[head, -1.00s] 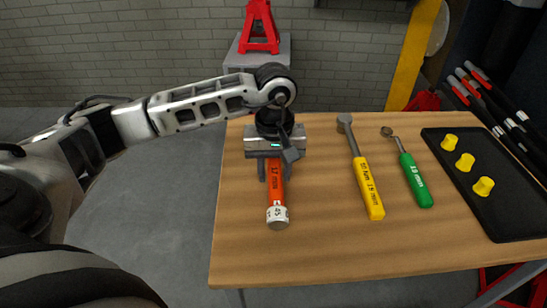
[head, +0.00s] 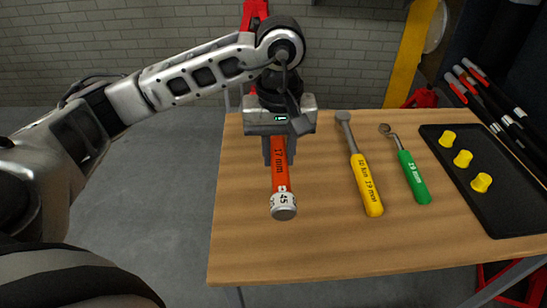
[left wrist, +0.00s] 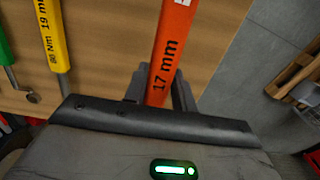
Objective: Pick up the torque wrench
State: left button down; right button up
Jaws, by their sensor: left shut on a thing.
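An orange torque wrench (head: 280,177) marked "17 mm" has a white and grey end with "45" on it. My left gripper (head: 278,160) is shut around its orange handle and holds it above the left part of the wooden table (head: 330,240). The wrench's far end is hidden behind the gripper. In the left wrist view the orange handle (left wrist: 172,50) runs between the two fingers. A yellow wrench (head: 365,185) marked "19 mm" and a green-handled wrench (head: 413,178) lie on the table to the right. My right gripper is not in view.
A black tray (head: 500,205) with yellow caps (head: 463,158) sits at the table's right side. Red-handled tools (head: 470,75) stand beyond it. The front of the table is clear. A red stand (head: 252,12) is behind the table.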

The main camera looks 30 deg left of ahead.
pick_arm(q)
jog(key=s+d+r, duration=0.5)
jog(key=s+d, duration=0.1)
jog(key=d, duration=0.1)
jog(key=shift+s+d+r, duration=0.2)
jog(key=shift+s+d, duration=0.05)
jog(key=shift+d, duration=0.15)
jog(key=c, duration=2)
grip_release()
grip_shut()
